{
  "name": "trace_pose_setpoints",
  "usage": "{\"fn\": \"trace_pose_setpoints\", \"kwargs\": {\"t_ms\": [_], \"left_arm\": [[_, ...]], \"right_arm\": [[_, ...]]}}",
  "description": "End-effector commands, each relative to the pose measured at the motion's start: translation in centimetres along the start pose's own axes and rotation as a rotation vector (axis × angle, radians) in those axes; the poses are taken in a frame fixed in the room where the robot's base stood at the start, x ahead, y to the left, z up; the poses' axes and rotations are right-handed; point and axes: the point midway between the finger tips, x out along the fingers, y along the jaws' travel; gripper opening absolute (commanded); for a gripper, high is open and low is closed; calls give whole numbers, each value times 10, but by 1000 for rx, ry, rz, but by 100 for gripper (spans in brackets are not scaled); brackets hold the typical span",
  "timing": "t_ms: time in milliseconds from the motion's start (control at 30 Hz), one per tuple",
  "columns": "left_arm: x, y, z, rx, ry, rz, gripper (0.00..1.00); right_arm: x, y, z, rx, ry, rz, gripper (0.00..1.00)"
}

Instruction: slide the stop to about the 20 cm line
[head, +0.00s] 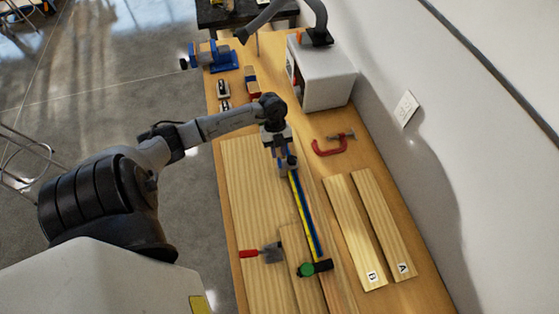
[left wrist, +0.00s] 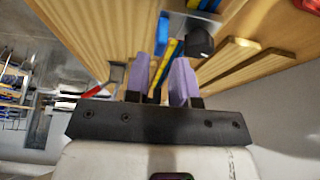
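A long blue rail with a yellow scale strip (head: 304,214) lies along the bench. A black block with a green knob (head: 317,267) sits across its near end and looks like the stop. My left gripper (head: 283,163) is at the rail's far end, beside a dark rounded piece (head: 291,161); I cannot tell whether they touch. In the left wrist view the gripper's purple fingers (left wrist: 162,80) stand apart, with blue and yellow strips showing between them. A black rounded piece (left wrist: 199,42) shows just beyond the right finger. The scale's numbers are too small to read. My right gripper is not in view.
Boards B (head: 352,230) and A (head: 384,225) lie right of the rail. A red clamp (head: 332,145) and a grey-white machine (head: 322,76) stand behind them. A red-handled tool (head: 262,253) lies left of the rail. A blue vise (head: 218,58) is at the far left.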

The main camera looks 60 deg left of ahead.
Motion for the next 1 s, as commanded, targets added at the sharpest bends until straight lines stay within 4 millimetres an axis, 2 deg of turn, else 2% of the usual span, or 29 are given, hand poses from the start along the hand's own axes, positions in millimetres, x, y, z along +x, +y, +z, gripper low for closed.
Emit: {"fn": "trace_pose_setpoints", "kwargs": {"t_ms": [100, 300, 500, 800, 1000], "left_arm": [[19, 0, 0, 0, 3, 1, 23], [39, 0, 0, 0, 1, 0, 23], [47, 0, 0, 2, 0, 1, 23], [48, 0, 0, 1, 0, 1, 23], [48, 0, 0, 1, 0, 1, 4]], "right_arm": [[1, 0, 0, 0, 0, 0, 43], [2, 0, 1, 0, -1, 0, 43], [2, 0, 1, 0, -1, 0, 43], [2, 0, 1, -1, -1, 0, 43], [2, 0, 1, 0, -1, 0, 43]]}}
